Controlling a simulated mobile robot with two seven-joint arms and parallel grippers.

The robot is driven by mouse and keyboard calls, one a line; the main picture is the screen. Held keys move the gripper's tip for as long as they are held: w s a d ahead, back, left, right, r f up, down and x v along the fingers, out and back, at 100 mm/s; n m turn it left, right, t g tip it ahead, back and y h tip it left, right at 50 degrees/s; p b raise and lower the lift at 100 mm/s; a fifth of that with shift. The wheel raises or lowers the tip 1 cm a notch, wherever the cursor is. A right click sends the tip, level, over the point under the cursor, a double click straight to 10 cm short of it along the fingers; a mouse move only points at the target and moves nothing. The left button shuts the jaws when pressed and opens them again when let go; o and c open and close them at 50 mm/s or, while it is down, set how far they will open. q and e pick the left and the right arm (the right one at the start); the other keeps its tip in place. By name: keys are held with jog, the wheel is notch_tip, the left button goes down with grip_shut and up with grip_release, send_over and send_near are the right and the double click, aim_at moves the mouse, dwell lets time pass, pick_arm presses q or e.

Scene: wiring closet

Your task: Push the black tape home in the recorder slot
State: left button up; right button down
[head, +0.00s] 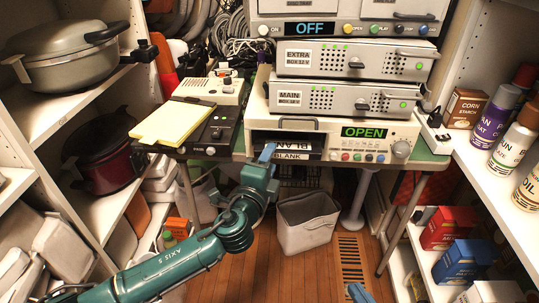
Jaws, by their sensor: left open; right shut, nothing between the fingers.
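The black tape (311,157) lies in the open slot of the recorder (412,134), at the left of its front. The tape's front edge shows a white label reading BLANK, and its left part is partly hidden by my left gripper. The recorder display reads OPEN in green. My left gripper (267,153) is open, with its blue tip at the left end of the tape; I cannot tell whether it touches. My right gripper (358,293) shows only as a small blue part at the bottom edge, shut and empty, well below the recorder.
Units labelled MAIN (335,100) and EXTRA (352,64) are stacked above the recorder. A yellow notepad (172,122) lies to its left. A grey bin (306,223) stands on the floor below. Shelves with a pot (70,58) and cans (513,147) flank both sides.

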pick_arm(q)
jog(key=shift+s+p, duration=0.35)
jog(key=shift+s, duration=1.8)
jog(key=v, duration=1.3)
